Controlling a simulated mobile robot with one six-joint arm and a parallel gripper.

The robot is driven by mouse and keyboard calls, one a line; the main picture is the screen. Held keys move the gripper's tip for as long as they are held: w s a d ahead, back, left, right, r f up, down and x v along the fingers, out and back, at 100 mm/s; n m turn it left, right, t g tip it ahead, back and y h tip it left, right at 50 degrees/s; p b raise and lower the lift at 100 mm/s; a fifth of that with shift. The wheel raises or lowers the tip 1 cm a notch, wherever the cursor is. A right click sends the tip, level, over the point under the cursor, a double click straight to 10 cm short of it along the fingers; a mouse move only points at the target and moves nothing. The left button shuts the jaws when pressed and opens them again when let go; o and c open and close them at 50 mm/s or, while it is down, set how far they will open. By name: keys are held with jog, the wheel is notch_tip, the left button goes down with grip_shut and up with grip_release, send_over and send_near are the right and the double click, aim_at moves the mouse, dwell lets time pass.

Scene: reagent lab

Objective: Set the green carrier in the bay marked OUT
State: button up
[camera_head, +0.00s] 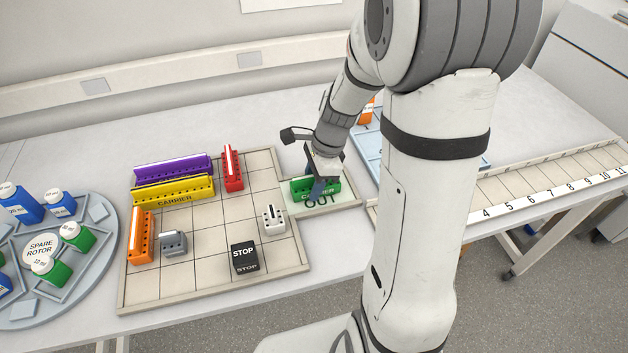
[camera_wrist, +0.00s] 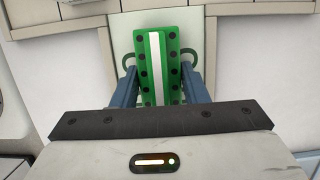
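The green carrier (camera_head: 303,187) is in the pale green bay marked OUT (camera_head: 338,201), at the right side of the grid board. It looks upright and level. In the wrist view the carrier (camera_wrist: 158,62) shows from above as a green block with dark holes and a white stripe along its middle. My gripper (camera_head: 317,184) is down at the carrier. Its two blue fingers (camera_wrist: 161,88) flank the carrier's long sides, very close to them. I cannot tell whether they press on it. The carrier's near end is hidden by my gripper body.
The grid board (camera_head: 200,282) holds purple (camera_head: 172,166), yellow (camera_head: 173,189), red (camera_head: 232,168) and orange (camera_head: 140,235) carriers. It also holds grey (camera_head: 173,243) and white (camera_head: 273,219) pieces and a black STOP block (camera_head: 244,257). A round rotor tray (camera_head: 98,268) stands left. A numbered strip (camera_head: 545,194) lies right.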

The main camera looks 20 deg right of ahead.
jog(key=o, duration=0.4)
jog(key=v, duration=1.2)
jog(key=shift+a+r, duration=0.1)
jog(key=shift+s+a+r+n, duration=0.1)
jog(key=shift+s+r+n, duration=0.15)
jog(key=shift+s+n, duration=0.15)
jog(key=s+a+r+n+t+h, duration=0.1)
jog(key=s+a+n+t+h, duration=0.1)
jog(key=s+n, duration=1.1)
jog(key=n+t+h, duration=0.1)
jog(key=n, duration=0.3)
jog(key=shift+s+a+r, duration=0.15)
jog(key=shift+s+r, duration=0.05)
